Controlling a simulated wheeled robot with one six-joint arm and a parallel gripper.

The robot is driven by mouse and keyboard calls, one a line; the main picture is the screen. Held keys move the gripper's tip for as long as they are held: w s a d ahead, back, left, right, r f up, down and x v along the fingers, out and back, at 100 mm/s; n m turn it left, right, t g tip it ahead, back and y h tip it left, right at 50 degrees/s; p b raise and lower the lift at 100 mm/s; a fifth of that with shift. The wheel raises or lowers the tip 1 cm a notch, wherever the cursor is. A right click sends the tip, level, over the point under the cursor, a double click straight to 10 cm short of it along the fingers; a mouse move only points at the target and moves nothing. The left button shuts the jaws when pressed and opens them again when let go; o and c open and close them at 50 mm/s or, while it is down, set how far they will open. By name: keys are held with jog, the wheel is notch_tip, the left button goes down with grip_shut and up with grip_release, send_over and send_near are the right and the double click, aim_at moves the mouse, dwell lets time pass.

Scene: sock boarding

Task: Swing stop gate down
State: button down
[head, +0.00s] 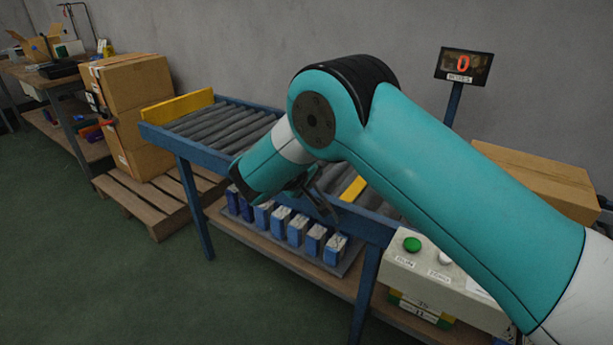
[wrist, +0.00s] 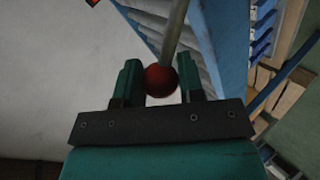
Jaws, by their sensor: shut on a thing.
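In the wrist view, my gripper (wrist: 160,85) has its two green fingers on either side of a red ball knob (wrist: 160,80) at the end of a grey rod (wrist: 175,35). The jaws are shut on this knob. The rod runs from the knob toward the roller conveyor (wrist: 212,45). In the head view, my arm hides the knob and much of the conveyor's middle. A yellow bar (head: 353,189) shows on the rollers just right of my gripper; I cannot tell whether it is the stop gate. Another yellow bar (head: 178,106) stands upright across the conveyor's far left end.
Several blue boxes (head: 264,215) stand in a row on the shelf below the conveyor. A control box (head: 440,272) with a green button sits at the front right. A display (head: 463,67) on a post reads 0. Cartons (head: 128,100) are stacked on a pallet at left.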

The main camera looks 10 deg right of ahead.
jog(key=shift+w+a, duration=0.1)
jog(key=c, duration=0.8)
grip_release()
jog(key=shift+o, duration=0.2)
jog(key=v, duration=1.7)
jog(key=shift+r, duration=0.15)
